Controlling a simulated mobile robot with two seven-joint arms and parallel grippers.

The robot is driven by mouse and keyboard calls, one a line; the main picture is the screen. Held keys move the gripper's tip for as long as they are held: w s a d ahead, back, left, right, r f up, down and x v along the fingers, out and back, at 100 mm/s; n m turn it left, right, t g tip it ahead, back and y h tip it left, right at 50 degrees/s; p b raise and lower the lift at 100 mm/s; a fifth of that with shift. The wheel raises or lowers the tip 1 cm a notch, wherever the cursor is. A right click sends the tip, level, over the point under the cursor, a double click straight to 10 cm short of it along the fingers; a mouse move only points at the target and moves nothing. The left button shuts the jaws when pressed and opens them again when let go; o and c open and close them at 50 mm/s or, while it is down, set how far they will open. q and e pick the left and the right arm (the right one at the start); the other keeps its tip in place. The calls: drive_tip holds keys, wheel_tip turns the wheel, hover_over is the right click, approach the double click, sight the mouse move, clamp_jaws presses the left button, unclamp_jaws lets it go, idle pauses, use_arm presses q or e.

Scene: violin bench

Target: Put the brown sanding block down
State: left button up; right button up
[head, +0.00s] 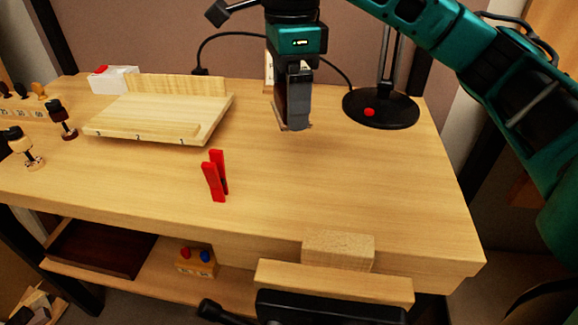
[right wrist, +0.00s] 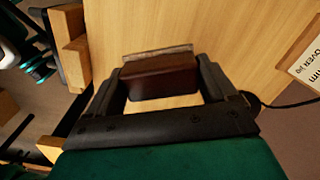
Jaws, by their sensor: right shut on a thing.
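The brown sanding block (right wrist: 160,75) shows between the two fingers of my right gripper (right wrist: 163,82) in the right wrist view. It is dark brown with a paler, greyish strip along its far edge. In the head view my right gripper (head: 293,122) points down over the back middle of the bench (head: 330,180), shut on the block. There the fingers hide nearly all of the block. I cannot tell whether the block touches the bench top. My left gripper is not in view.
A black lamp base (head: 381,108) stands close to the right of the gripper. A pale wooden tray with numbered marks (head: 150,117) lies to the left. The bench top right of the clamp is clear.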

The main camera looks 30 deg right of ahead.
drive_tip(key=b, duration=0.1)
hover_over(290, 171)
wheel_tip(290, 171, down, 6)
drive_tip(key=shift+f, duration=0.45)
wheel_tip(290, 171, down, 3)
drive_tip(key=shift+f+b, duration=0.2)
drive_tip(key=shift+b, duration=0.55)
drive_tip(key=shift+f, duration=0.35)
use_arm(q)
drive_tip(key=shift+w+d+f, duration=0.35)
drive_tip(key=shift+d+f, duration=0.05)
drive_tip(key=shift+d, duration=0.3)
use_arm(e)
drive_tip(key=shift+f, duration=0.15)
drive_tip(key=o, duration=0.7)
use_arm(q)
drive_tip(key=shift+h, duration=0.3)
use_arm(e)
drive_tip(key=shift+o, duration=0.2)
